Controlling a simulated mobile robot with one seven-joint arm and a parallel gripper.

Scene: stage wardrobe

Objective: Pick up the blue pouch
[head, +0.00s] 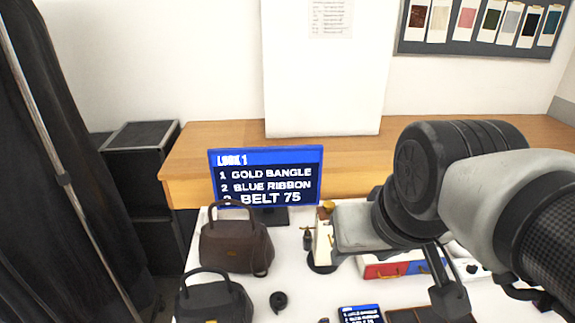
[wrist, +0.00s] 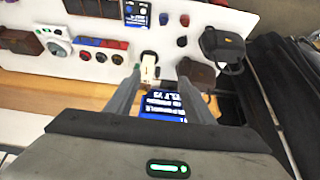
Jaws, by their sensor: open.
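No object is clearly recognisable as a blue pouch. A red-and-blue item (head: 424,266) lies on the white table, partly hidden behind my arm in the head view; it also shows left of centre in the wrist view (wrist: 112,44). I cannot tell whether its blue part is a pouch. My gripper (wrist: 160,74) is open, its two fingers apart above the table's edge near the screen. A small cream-coloured item (wrist: 148,68) shows between the fingers, and I cannot tell whether they touch it. The red-and-blue item is to the left of the fingers in the wrist view.
A brown handbag (head: 235,246) and a black handbag (head: 213,302) stand at the table's left. A screen (head: 266,178) stands behind them. A small black roll (head: 278,300) lies nearby. A wooden bench (head: 210,155) and dark cases (head: 140,140) are behind. Bare white tabletop shows between items.

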